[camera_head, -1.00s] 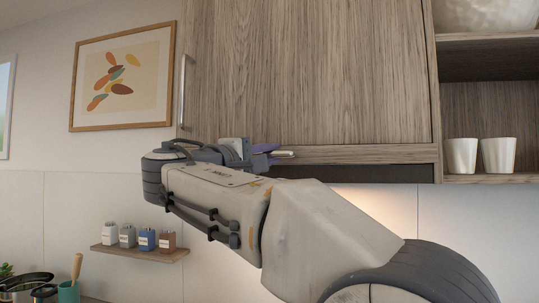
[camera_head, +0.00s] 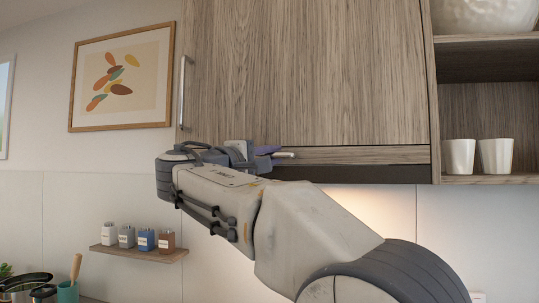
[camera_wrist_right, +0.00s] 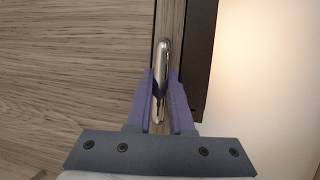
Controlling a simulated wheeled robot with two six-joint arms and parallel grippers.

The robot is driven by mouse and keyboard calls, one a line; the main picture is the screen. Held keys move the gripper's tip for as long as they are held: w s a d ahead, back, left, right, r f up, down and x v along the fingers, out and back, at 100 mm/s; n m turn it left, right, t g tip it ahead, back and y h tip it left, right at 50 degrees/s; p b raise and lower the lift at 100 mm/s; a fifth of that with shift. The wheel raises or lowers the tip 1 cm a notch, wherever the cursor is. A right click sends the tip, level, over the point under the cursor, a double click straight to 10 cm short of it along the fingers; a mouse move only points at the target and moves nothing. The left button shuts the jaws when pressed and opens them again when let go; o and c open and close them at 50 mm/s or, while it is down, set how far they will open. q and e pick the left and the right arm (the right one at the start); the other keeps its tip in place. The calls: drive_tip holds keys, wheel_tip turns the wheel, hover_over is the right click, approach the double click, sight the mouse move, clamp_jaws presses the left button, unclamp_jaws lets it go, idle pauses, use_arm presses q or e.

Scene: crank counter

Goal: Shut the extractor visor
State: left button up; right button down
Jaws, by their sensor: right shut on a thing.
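The extractor visor (camera_head: 365,155) is a wood-grain strip below the large cabinet door, with a dark band under it. Its short metal handle (camera_head: 286,155) pokes out past my fingertips; in the right wrist view the handle (camera_wrist_right: 162,55) is a shiny bar between the purple fingers. My right gripper (camera_head: 268,153) is shut on this handle, with a finger on each side. My forearm hides the left part of the visor in the head view. The wrist view also shows the visor strip (camera_wrist_right: 171,18) beside a dark edge. My left gripper is not in view.
The cabinet door (camera_head: 310,70) is right above the visor. An open shelf with two white cups (camera_head: 459,156) is at the right. A small shelf (camera_head: 140,253) with several jars hangs lower left. A pot (camera_head: 25,283) stands below it.

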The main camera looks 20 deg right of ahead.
drive_tip(key=shift+w, duration=0.1)
drive_tip(key=c, duration=1)
unclamp_jaws()
drive_tip(key=shift+o, duration=1)
drive_tip(key=shift+w+d, duration=0.1)
drive_tip(key=shift+w, duration=0.05)
drive_tip(key=b+v, duration=0.2)
drive_tip(key=v, duration=0.8)
drive_tip(key=shift+s+b, duration=0.2)
drive_tip(key=shift+b, duration=0.2)
drive_tip(key=shift+f, duration=0.15)
